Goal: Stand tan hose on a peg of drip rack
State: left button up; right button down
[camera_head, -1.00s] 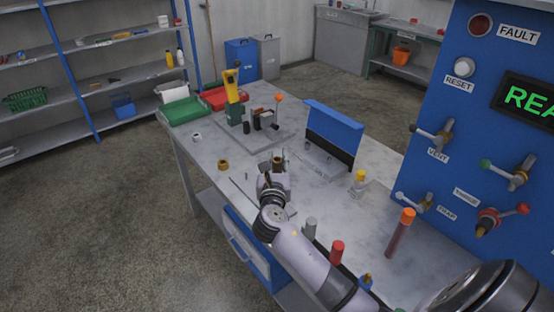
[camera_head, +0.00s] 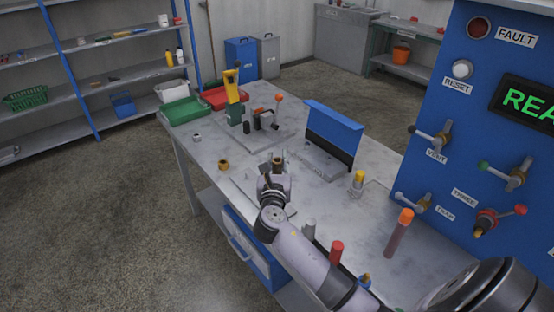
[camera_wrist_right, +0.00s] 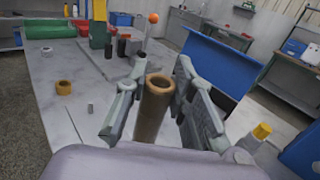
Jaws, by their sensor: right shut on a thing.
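The tan hose (camera_wrist_right: 154,108) is a short brown tube, held upright with its open top end up. My right gripper (camera_wrist_right: 157,100) is shut on it, one finger on each side. In the head view the right gripper (camera_head: 275,172) is over the middle of the bench, and only the top of the tan hose (camera_head: 278,158) shows above it. A thin flat plate lies on the bench by the gripper, with a small grey peg (camera_wrist_right: 90,107) to the left of the hose; it may be the drip rack. The hose's lower end is hidden. My left gripper is out of view.
A brown ring (camera_head: 223,164) lies left of the gripper. A blue-topped block (camera_head: 333,127) stands behind right, and a yellow-capped piece (camera_head: 357,183) stands to the right. Grey (camera_head: 310,229), red (camera_head: 336,252) and orange-topped (camera_head: 399,235) upright cylinders stand near my arm.

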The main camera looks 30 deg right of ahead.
aim_at(277, 172)
jog(key=shift+f+b, duration=1.55)
jog(key=shift+f, duration=0.75)
jog(key=c, duration=1.3)
grip_release()
jog(key=v, duration=1.2)
